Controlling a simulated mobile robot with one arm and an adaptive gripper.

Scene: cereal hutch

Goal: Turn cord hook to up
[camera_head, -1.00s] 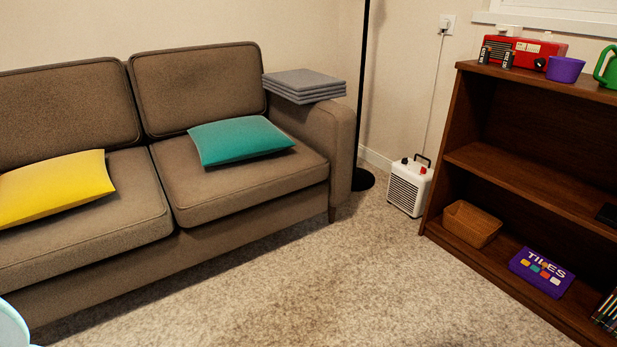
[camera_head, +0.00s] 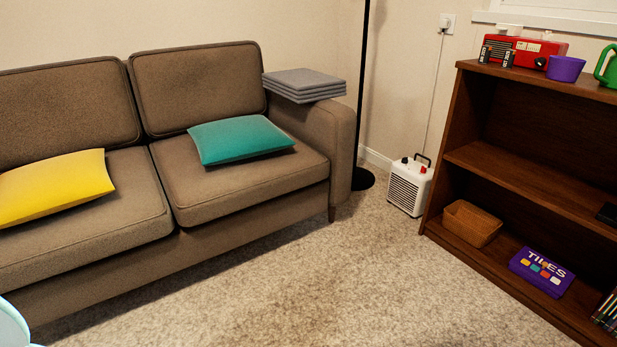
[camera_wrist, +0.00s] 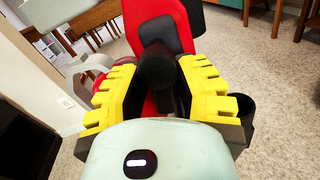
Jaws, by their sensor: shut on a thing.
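My gripper (camera_wrist: 162,92) has yellow ridged fingers and shows only in the wrist view. It is shut on a dark black piece (camera_wrist: 156,68), which looks like the cord hook. This piece stands in front of a red upright body (camera_wrist: 161,28) with black edges. The fingers and shadow hide much of the piece, so I cannot tell clearly which way it points. The cord hook and my gripper do not show in the head view.
In the wrist view, wooden furniture (camera_wrist: 95,18) stands behind and carpet (camera_wrist: 285,85) is open at the right. The head view shows a brown sofa (camera_head: 240,205), a dark wooden shelf (camera_head: 530,167) and a white heater (camera_head: 408,187), with clear carpet between.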

